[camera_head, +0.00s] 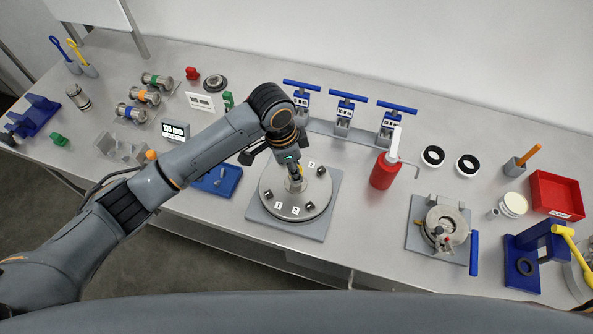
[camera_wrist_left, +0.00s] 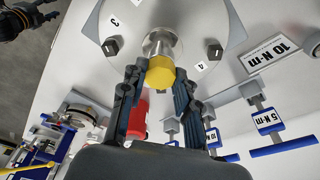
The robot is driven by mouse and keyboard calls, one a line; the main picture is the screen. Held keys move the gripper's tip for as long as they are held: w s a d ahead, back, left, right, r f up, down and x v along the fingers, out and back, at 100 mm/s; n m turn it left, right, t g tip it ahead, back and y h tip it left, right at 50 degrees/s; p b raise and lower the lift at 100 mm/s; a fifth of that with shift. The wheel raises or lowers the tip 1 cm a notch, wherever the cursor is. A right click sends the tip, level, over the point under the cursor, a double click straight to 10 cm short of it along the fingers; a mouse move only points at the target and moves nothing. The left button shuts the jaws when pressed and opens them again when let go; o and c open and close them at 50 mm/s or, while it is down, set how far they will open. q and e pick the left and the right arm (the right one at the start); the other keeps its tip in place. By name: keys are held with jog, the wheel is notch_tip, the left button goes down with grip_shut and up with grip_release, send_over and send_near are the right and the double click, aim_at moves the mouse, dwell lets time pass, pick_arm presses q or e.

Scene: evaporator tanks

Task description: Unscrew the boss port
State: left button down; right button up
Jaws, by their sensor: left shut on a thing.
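The boss port (camera_wrist_left: 160,45) is a silver cylinder with a yellow top (camera_wrist_left: 160,72), standing at the centre of a round metal plate (camera_head: 311,199) with numbered labels and dark blocks. My left gripper (camera_wrist_left: 158,80) is shut on the port's yellow top, one finger on each side. In the head view my left gripper (camera_head: 296,168) points down over the plate's centre, and its wrist hides part of the port. A dark jointed part (camera_wrist_left: 20,20), probably my right gripper, shows at the wrist view's upper left; its fingers are unclear.
A blue tray (camera_head: 217,180) lies left of the plate. A red bottle (camera_head: 384,171) and several blue-handled tools stand behind and to the right. A clamped round fitting (camera_head: 445,226) sits farther right. Bare bench lies between the plate and fitting.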

pick_arm(q)
jog(key=n, duration=0.5)
jog(key=shift+t, duration=0.4)
jog(key=n+y, duration=0.1)
jog(key=n, duration=0.4)
jog(key=shift+s+d+t, duration=0.1)
jog(key=shift+t, duration=0.2)
jog(key=c, duration=1.2)
grip_release()
